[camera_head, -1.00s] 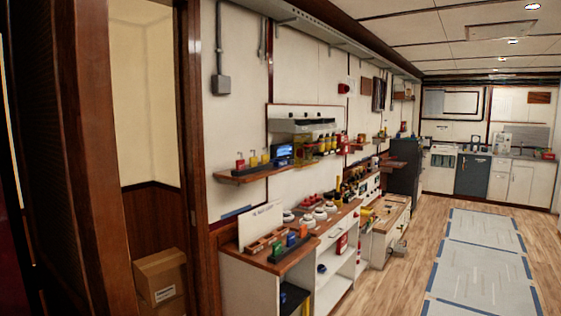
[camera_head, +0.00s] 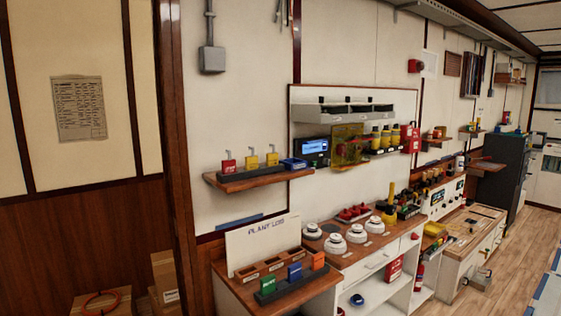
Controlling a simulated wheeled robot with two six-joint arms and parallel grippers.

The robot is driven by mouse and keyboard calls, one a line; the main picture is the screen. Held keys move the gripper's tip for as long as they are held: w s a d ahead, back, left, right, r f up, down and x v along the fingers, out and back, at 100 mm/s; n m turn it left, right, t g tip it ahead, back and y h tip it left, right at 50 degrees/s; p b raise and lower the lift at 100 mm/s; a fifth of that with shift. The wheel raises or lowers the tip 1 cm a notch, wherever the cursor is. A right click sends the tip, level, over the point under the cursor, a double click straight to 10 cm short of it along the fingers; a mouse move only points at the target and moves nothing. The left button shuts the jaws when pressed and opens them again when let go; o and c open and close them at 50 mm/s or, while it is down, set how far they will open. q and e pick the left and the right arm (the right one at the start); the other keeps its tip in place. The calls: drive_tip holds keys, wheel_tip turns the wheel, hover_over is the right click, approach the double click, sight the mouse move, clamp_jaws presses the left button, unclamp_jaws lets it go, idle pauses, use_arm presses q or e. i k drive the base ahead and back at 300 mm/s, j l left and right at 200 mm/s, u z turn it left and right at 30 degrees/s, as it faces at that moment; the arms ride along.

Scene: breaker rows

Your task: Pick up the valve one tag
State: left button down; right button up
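No label that I can read says valve one, so I cannot tell which item is that tag. On the wooden wall shelf (camera_head: 258,178) stand a red padlock-shaped piece (camera_head: 228,166), two yellow ones (camera_head: 262,160) and a blue item (camera_head: 293,163). On the lower counter a black rack (camera_head: 290,288) holds a green block (camera_head: 268,282), a blue block (camera_head: 295,271) and an orange block (camera_head: 318,260), all upright. Their markings are too small to read. Neither of my grippers is in view.
A "PLANT LOG" board (camera_head: 262,243) stands behind the rack. White round detectors (camera_head: 334,244) sit on the counter to the right.

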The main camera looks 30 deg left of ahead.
sight(251, 161)
drive_tip(key=i+j, duration=0.35)
drive_tip(key=i, duration=0.15)
drive_tip(key=i+j+z, duration=0.1)
drive_tip(key=i+j, duration=0.25)
drive_tip(key=i, duration=0.1)
